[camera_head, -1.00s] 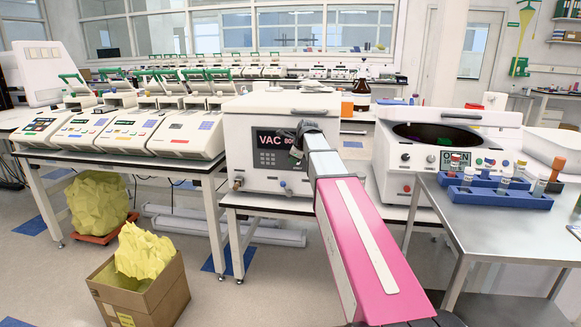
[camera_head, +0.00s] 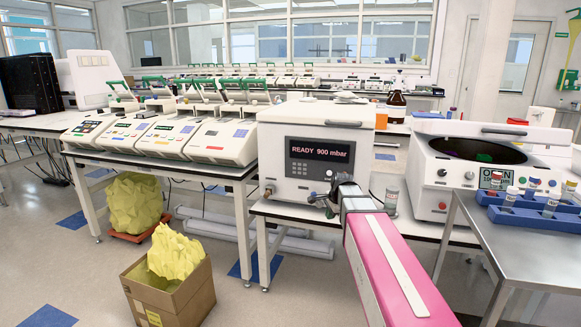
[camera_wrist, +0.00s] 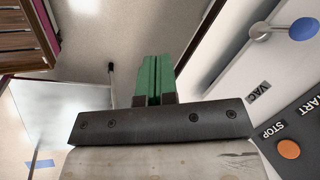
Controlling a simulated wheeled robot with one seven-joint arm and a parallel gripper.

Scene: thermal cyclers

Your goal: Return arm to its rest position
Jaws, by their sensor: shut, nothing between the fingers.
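My pink and white arm (camera_head: 395,265) reaches forward from the lower right of the head view. My gripper (camera_head: 328,200) is at its far end, in front of the lower right part of the white vacuum unit (camera_head: 275,150). The unit's display reads "READY 900 mbar". In the wrist view, the green fingers of my gripper (camera_wrist: 156,62) are together, with nothing held between them. The unit's panel, with "STOP" and an orange button (camera_wrist: 288,149), is at the right of that view. I cannot tell whether the gripper touches the unit.
A capped vial (camera_head: 391,196) stands right of my gripper, near the white centrifuge (camera_head: 430,178). Blue tube racks (camera_head: 535,218) sit on a metal table (camera_head: 530,255) at right. Several thermal cyclers (camera_head: 220,142) line the left bench. A cardboard box (camera_head: 170,298) stands on the floor.

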